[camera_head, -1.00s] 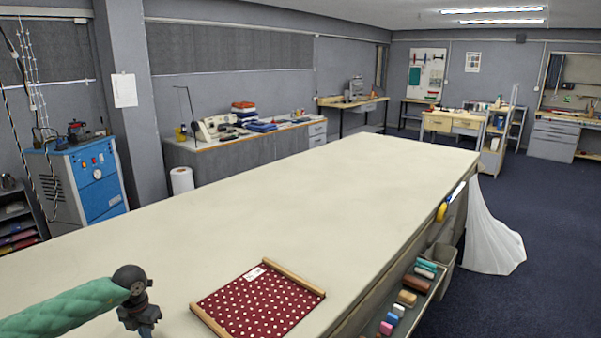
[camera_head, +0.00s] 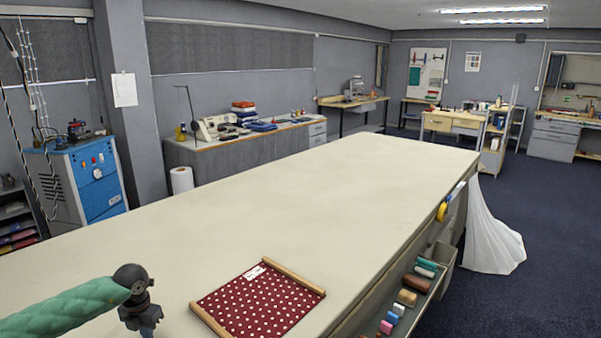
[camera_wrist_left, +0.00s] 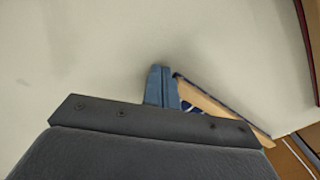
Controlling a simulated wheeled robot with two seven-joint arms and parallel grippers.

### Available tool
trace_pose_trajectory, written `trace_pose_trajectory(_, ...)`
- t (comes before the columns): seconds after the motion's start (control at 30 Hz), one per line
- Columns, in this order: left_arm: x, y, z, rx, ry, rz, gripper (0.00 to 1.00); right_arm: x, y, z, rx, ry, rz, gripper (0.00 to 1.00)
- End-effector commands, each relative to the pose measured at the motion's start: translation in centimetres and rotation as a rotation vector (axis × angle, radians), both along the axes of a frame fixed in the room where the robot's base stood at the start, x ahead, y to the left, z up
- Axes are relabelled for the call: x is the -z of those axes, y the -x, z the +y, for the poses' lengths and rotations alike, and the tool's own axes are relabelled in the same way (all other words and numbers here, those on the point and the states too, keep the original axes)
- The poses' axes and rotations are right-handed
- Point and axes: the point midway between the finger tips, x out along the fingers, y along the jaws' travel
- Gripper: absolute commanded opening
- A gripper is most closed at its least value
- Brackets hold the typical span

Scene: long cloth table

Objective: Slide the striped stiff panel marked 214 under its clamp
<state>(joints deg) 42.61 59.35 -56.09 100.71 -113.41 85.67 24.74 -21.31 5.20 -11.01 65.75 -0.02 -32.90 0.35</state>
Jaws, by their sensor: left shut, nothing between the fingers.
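My left gripper (camera_head: 147,330) points down over the near left part of the table in the head view. In the left wrist view its fingers (camera_wrist_left: 161,72) are together with nothing between them. Just right of the fingers, a light wooden strip (camera_wrist_left: 225,112) with a dark blue and white piece (camera_wrist_left: 188,101) beside it shows partly, probably the striped panel. My gripper body hides most of it, and I cannot tell whether the fingers touch it. No 214 mark or clamp can be made out. My right gripper is not in view.
A red dotted panel (camera_head: 262,304) with wooden end bars and a white label lies right of my left gripper on the long cloth table (camera_head: 300,210). A tray (camera_head: 412,312) of coloured rolls hangs along the table's right side. The table beyond is clear.

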Motion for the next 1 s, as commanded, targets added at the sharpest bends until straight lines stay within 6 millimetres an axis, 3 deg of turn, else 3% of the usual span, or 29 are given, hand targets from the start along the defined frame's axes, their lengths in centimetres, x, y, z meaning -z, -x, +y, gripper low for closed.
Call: trace_pose_trajectory(1.0,0.0,0.9,-1.4,0.001,0.001,0.0,0.0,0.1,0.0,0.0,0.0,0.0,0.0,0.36)
